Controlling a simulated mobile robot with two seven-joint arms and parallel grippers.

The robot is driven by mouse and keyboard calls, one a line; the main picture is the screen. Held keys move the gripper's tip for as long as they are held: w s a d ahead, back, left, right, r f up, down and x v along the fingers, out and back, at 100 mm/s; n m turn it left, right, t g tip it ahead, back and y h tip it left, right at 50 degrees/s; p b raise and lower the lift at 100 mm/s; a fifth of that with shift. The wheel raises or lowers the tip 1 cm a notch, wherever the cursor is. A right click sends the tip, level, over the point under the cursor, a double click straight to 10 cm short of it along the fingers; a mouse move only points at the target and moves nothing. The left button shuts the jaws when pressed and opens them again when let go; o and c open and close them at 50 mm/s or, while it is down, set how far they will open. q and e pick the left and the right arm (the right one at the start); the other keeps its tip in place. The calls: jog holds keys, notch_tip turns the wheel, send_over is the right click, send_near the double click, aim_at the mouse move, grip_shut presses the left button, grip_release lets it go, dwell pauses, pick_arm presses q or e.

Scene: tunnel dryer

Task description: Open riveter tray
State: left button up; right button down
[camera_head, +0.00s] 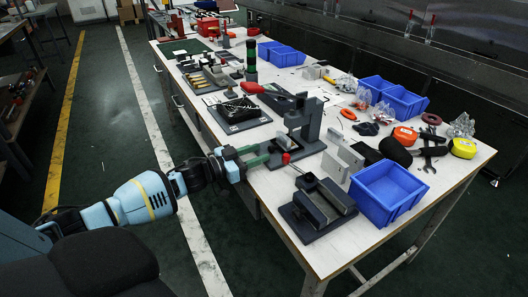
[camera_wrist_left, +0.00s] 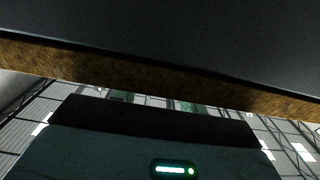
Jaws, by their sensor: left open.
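A dark grey upright press-like device (camera_head: 302,124), which looks like the riveter, stands near the front edge of the workbench. A red knob (camera_head: 286,158) shows low at its front; I cannot tell for certain whether it belongs to the tray. My left gripper (camera_head: 261,156) is at the bench's front edge, just left of the red knob. Its green-tipped fingers are apart, with nothing seen between them. The left wrist view shows a dark surface (camera_wrist_left: 200,35) with a brown edge close above; no tray can be made out there. My right gripper is not in view.
A dark fixture with a grey block (camera_head: 322,203) and a blue bin (camera_head: 388,192) stand on the bench to the right. Tape measures and tools crowd the right end. The floor aisle on the left is clear.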

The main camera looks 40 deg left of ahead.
pick_arm(q)
jog(key=shift+x, duration=1.45)
jog(key=shift+c, duration=0.3)
grip_shut()
